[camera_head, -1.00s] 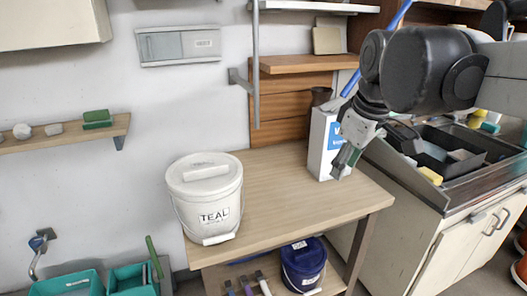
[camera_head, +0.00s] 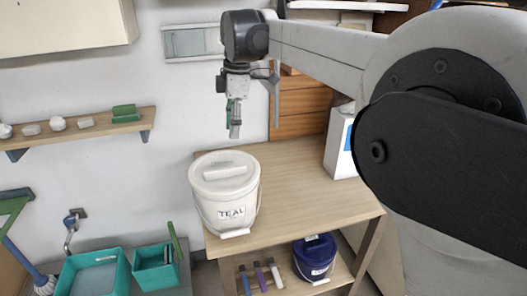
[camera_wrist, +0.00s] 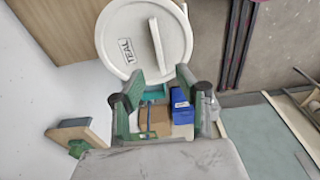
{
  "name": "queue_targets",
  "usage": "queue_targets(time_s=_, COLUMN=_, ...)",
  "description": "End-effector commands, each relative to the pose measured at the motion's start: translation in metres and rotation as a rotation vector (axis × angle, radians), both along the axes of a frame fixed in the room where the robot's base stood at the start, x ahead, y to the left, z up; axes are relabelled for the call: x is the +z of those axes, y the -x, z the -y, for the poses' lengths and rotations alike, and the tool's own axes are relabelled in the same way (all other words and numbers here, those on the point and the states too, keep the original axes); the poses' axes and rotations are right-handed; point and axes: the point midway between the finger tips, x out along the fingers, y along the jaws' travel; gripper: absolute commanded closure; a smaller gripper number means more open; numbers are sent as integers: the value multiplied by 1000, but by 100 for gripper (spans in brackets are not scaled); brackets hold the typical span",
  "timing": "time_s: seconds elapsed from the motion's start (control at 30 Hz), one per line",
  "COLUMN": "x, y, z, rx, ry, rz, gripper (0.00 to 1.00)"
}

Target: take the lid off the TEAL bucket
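The white TEAL bucket (camera_head: 222,212) stands upright at the left end of the wooden table. Its round white lid (camera_head: 207,184) sits on top, with a raised bar handle (camera_head: 225,171) across it. In the wrist view the lid (camera_wrist: 122,22) also carries a TEAL label, and the bar handle (camera_wrist: 157,45) runs nearly upright in the picture. My gripper (camera_head: 234,135) hangs pointing down above the bucket, clear of the lid. In the wrist view my gripper (camera_wrist: 159,76) has its two green fingers spread apart with nothing between them.
A white box (camera_head: 341,150) stands toward the table's back right. A dark blue bucket (camera_head: 314,258) and several brushes are on the lower shelf. Teal bins (camera_head: 94,278) stand at the lower left. A wall shelf (camera_head: 75,133) holds small items. The tabletop (camera_head: 295,195) right of the TEAL bucket is clear.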

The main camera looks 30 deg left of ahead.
Motion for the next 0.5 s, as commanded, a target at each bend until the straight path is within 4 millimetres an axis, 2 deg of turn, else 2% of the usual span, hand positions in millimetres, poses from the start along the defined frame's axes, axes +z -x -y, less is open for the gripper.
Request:
queue_targets(time_s=0.17, x=-11, y=3, z=-8, rx=26, ry=3, rz=-4, gripper=67)
queue_targets(time_s=0.5, x=-68, y=8, z=-13, rx=23, ry=2, rz=-4, gripper=67)
